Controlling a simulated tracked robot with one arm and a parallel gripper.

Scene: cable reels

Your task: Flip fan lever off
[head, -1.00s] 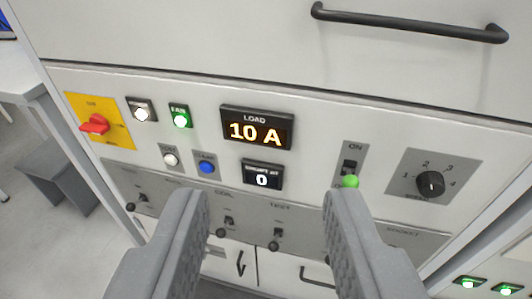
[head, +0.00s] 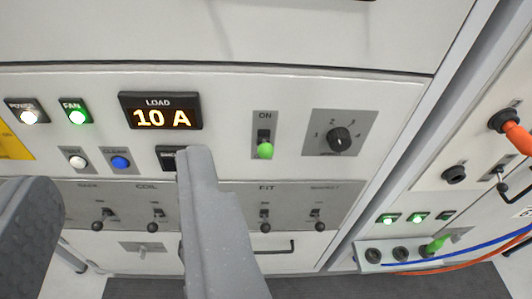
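A lever with a green knob (head: 265,150) sits on a grey plate under the word ON in the head view. Its knob points down and outward, and no word FAN shows on its plate. The FAN lamp (head: 77,114) at upper left glows green. My gripper (head: 115,172) is open and empty, its two grey fingers wide apart. Its right finger is left of the green lever in the picture and apart from it. That finger covers part of the small display below the LOAD display (head: 160,112), which reads 10 A.
A rotary knob (head: 340,139) is right of the lever. Several black toggle levers (head: 265,222) line the strip below. At right, another cabinet has an orange connector (head: 510,128), a green plug (head: 435,246) and blue and orange cables (head: 470,252).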

